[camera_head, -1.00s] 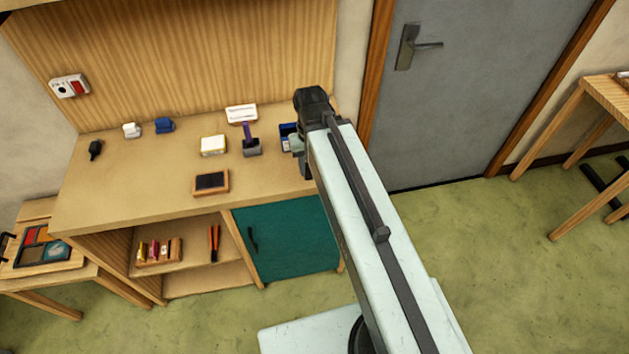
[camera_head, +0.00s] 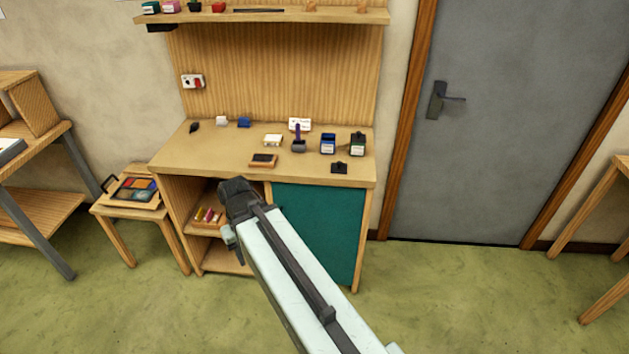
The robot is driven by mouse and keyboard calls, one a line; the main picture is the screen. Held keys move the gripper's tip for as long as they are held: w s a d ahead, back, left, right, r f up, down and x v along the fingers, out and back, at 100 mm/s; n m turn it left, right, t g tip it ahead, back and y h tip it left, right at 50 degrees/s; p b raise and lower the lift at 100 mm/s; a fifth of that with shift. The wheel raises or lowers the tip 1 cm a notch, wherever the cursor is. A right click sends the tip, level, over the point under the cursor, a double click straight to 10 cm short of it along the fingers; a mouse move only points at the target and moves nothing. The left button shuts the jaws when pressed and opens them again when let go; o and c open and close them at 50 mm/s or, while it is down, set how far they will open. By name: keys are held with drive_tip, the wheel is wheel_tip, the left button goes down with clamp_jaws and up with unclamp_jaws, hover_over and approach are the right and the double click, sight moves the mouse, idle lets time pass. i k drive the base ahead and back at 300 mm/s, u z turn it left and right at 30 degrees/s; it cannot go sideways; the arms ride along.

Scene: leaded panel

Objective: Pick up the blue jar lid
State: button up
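A small blue object (camera_head: 244,122) sits near the back of the desk, left of centre. A blue jar (camera_head: 328,144) with a pale label stands further right, beside a dark jar (camera_head: 358,144). Both blue things are small; I cannot tell which one is or bears the blue jar lid. My gripper (camera_head: 232,215) is at the far end of my pale arm, in front of the desk's open shelves and apart from both blue things. Its fingers are too dark and small to tell open from shut.
The desk (camera_head: 208,162) also holds a black-topped block (camera_head: 263,160), a yellowish-white block (camera_head: 272,140), a purple-handled tool (camera_head: 298,140) and a flat black piece (camera_head: 339,168). A shelf (camera_head: 350,15) hangs above. A stool (camera_head: 120,212) stands at left. Green floor is open at right.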

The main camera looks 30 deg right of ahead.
sight(339, 167)
drive_tip(key=u, duration=0.1)
drive_tip(key=i, duration=1.7)
drive_tip(key=z, duration=0.2)
